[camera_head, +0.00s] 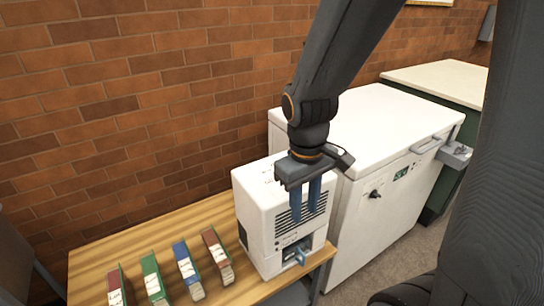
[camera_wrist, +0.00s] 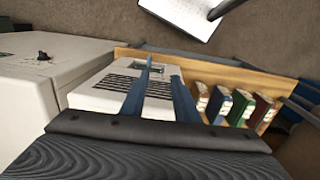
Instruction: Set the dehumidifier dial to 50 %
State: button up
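The dehumidifier (camera_head: 256,217) is a white box with dark vent slots, standing on a wooden table. Its lower front has a recessed panel (camera_head: 291,253) with a small grey-blue part; the panel also shows in the wrist view (camera_wrist: 153,69). I cannot make out the dial or its setting. Faint dark marks are on the box's top, partly hidden by my gripper. My gripper (camera_head: 305,216) points down in front of the vents. Its two blue fingers are apart with nothing between them, also in the wrist view (camera_wrist: 162,68). I cannot tell whether they touch the box.
A white chest freezer (camera_head: 365,140) with a dark knob (camera_head: 375,194) stands close on the right. Several coloured binders (camera_head: 187,268) stand on the wooden table (camera_head: 158,232) to the left. A brick wall is behind. A white sheet-like thing (camera_wrist: 190,14) shows in the wrist view.

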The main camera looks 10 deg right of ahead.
jog(key=w+a+r+n+t+h+p, duration=0.1)
jog(key=w+r+n+h+p, duration=0.2)
jog(key=w+n, duration=0.5)
jog(key=w+a+r+n+h+p, duration=0.1)
jog(key=w+a+r+n+p, duration=0.15)
jog(key=w+r+n, duration=0.55)
jog(key=shift+n, duration=0.9)
jog(key=x, duration=0.3)
jog(key=s+p+x, duration=0.1)
jog(key=x, duration=0.2)
jog(key=s+p+x, duration=0.1)
jog(key=x, duration=0.2)
jog(key=shift+a+f, duration=0.15)
jog(key=shift+f, duration=0.25)
grip_shut()
